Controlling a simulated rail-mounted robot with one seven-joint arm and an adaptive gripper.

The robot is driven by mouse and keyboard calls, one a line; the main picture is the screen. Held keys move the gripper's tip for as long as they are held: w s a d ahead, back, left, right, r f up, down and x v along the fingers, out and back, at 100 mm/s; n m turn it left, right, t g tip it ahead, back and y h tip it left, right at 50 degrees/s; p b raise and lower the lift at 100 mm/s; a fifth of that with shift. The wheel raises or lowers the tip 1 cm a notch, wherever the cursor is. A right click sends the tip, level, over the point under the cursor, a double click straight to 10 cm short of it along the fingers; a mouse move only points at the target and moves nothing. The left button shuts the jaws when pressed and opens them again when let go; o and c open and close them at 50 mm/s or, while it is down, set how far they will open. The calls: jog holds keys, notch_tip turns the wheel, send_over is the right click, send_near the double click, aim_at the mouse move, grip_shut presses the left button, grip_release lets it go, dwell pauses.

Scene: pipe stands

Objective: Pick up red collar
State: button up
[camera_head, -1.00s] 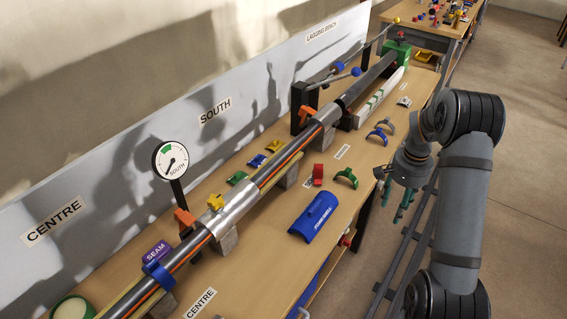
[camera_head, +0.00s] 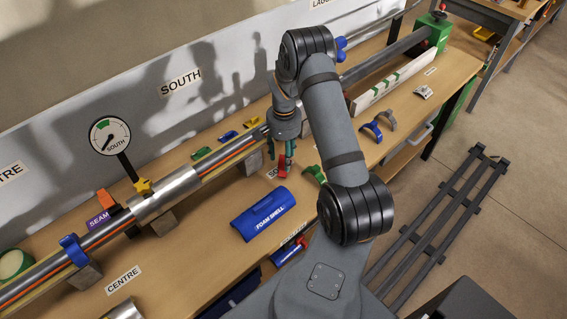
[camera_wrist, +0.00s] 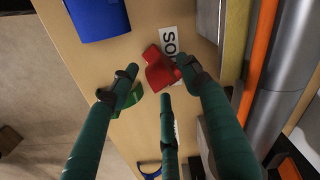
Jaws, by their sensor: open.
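The red collar (camera_wrist: 157,66) rests on the bench beside a white label in the wrist view. In the head view the red collar (camera_head: 282,168) shows partly behind my fingers. My gripper (camera_wrist: 160,80) has dark green fingers spread apart, with nothing held between them. Its fingertips are around and in front of the collar in the wrist view; one fingertip overlaps its right edge, and I cannot tell whether it touches. In the head view my gripper (camera_head: 284,157) hangs right above the collar.
A green collar (camera_wrist: 127,102) lies close by, partly behind a finger. The blue foam shell (camera_head: 263,213) lies nearby on the bench. The long pipe (camera_head: 165,195) on its stands runs behind the collar. Blue and grey collars (camera_head: 378,126) lie further right.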

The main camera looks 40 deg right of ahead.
jog(key=shift+f, duration=1.3)
jog(key=shift+c, duration=1.4)
grip_shut()
